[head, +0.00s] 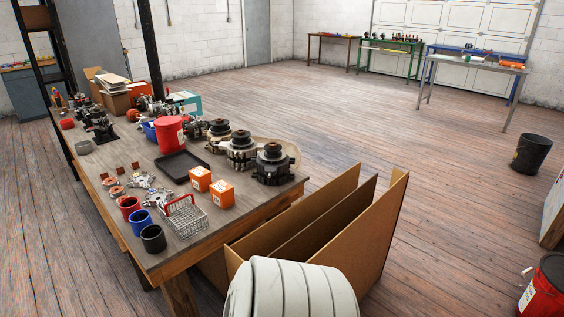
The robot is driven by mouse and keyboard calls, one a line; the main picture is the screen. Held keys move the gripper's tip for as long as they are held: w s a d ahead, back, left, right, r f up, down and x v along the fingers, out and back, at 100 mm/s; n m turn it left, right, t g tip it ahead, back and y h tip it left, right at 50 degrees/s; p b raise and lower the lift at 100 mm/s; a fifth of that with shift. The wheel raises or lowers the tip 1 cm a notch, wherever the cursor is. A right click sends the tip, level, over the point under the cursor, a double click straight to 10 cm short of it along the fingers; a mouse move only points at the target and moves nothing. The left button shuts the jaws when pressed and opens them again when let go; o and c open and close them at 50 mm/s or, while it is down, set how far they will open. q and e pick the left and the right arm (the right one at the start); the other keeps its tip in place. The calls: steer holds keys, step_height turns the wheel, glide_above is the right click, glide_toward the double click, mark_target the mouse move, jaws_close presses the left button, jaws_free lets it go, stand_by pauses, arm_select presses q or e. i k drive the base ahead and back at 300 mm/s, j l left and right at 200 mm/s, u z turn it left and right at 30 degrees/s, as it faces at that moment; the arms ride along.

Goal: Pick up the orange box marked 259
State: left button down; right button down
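Two small orange boxes with white labels sit side by side near the right edge of the wooden workbench (140,240). One orange box (200,179) is further back and to the left. The other orange box (222,194) is nearer and to the right. The marks on their labels are too small to read, so I cannot tell which is 259. Neither of my grippers is in view.
Alternators (272,165) stand behind the boxes. A wire basket (186,217) and several cups, one black (153,239), stand in front. A black tray (181,167) lies left. Tall cardboard panels (340,240) stand at the bench's right end. The floor beyond is open.

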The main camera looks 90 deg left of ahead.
mark_target(222, 193)
steer(key=u, duration=3.2)
steer(key=i+l+u, duration=0.1)
steer(key=l, duration=0.25)
steer(key=i+l, duration=0.15)
steer(key=l, duration=0.25)
steer(key=i+l+u, duration=0.15)
steer(key=l, duration=0.2)
steer(key=i+l, duration=0.1)
steer(key=l, duration=0.3)
steer(key=i+l+u, duration=0.15)
steer(key=l, duration=0.25)
steer(key=k, duration=0.05)
